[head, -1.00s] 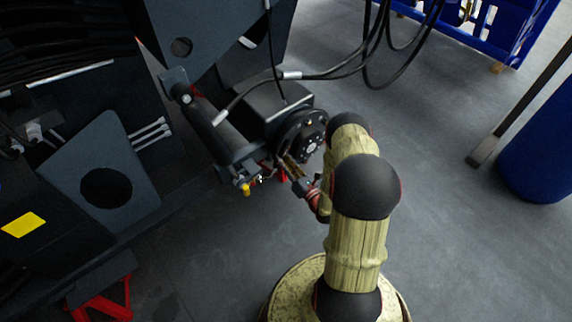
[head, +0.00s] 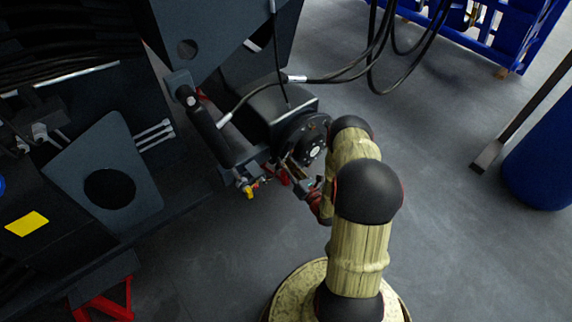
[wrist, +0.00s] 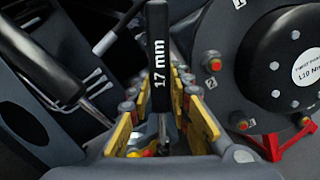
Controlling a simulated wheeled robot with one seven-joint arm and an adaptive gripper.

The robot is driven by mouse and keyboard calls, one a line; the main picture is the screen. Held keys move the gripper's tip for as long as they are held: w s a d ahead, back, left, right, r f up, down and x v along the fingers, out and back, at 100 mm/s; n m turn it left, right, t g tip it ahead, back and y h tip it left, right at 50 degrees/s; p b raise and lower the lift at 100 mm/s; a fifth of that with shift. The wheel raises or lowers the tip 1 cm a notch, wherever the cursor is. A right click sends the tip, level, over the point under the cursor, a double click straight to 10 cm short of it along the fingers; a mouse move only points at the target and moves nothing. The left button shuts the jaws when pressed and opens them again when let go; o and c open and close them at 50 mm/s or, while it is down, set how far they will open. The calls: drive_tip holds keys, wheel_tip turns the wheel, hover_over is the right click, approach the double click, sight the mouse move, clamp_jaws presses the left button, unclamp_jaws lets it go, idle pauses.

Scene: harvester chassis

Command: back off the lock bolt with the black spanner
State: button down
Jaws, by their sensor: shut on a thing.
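The black spanner (wrist: 158,45), marked "17 mm", stands lengthwise in the middle of the wrist view. My gripper (wrist: 160,92) is shut on it, with a yellow-padded finger on either side. In the head view my gripper (head: 293,172) is beside the round dark hub of the chassis, and the spanner is too small to make out. I cannot pick out the lock bolt for sure. The spanner's far end hides what lies behind it, so I cannot tell whether it touches a bolt.
The round hub (wrist: 285,60), with a white torque label and numbered bolts, is close on the right. A dark cylinder (head: 213,130) and yellow fitting (head: 249,191) lie left of my gripper. Black hoses (head: 340,73) hang above. Floor (head: 450,230) to the right is clear.

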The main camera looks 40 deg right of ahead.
sight(278, 166)
drive_tip(key=shift+w, duration=0.7)
drive_tip(key=shift+a+r+n, duration=0.35)
drive_tip(key=shift+a+n, duration=0.2)
drive_tip(key=shift+a, duration=0.1)
drive_tip(key=shift+a+r+n, duration=0.3)
drive_tip(key=shift+a+n, duration=0.25)
drive_tip(key=shift+a, duration=0.15)
drive_tip(key=a+n, duration=0.1)
drive_tip(key=a+n+p, duration=0.1)
drive_tip(key=shift+a+r+n+y, duration=0.3)
drive_tip(key=shift+a+r+y, duration=0.05)
drive_tip(key=shift+a+y, duration=0.05)
